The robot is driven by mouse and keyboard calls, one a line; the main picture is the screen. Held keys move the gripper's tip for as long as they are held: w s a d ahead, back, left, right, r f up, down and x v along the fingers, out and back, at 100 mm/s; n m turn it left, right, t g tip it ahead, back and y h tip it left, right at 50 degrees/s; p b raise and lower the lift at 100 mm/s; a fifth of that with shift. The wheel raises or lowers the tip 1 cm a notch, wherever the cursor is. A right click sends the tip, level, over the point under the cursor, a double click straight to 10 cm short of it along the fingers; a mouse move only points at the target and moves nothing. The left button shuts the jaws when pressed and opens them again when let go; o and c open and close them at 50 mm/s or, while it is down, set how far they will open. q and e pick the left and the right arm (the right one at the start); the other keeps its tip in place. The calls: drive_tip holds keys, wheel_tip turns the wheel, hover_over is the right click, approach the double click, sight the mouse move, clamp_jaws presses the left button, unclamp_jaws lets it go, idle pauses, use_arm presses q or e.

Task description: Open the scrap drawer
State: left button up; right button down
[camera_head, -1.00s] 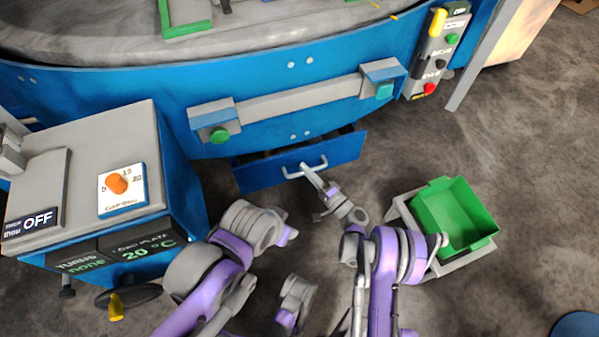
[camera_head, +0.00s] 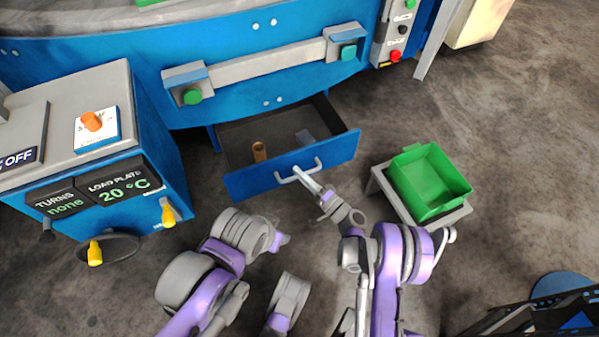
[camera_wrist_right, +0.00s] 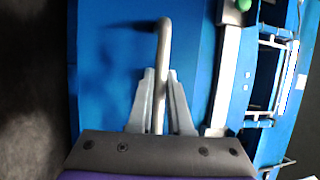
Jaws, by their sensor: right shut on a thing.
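The scrap drawer (camera_head: 250,184) has a blue front and stands pulled out under the blue machine, with its dark inside showing. A brown cylinder (camera_head: 259,151) and a small grey-blue piece (camera_head: 305,138) lie in it. My right gripper (camera_head: 304,178) is shut on the drawer's pale bar handle (camera_head: 318,163). In the right wrist view, the fingers (camera_wrist_right: 160,100) close on both sides of the handle (camera_wrist_right: 164,45). My left arm (camera_head: 200,270) shows at lower left, but its fingers cannot be made out.
A green bin (camera_head: 428,182) stands on a low grey stand (camera_head: 450,215) right of the drawer. A control box (camera_head: 75,150) with orange and yellow knobs stands at left. Bare floor (camera_head: 500,150) lies to the right.

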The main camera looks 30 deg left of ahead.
drive_tip(key=shift+s+d, duration=0.3)
drive_tip(key=shift+d, duration=0.1)
drive_tip(key=c, duration=0.8)
unclamp_jaws()
drive_tip(key=shift+c, duration=0.2)
drive_tip(key=v, duration=1)
drive_tip(key=shift+d+p, duration=0.4)
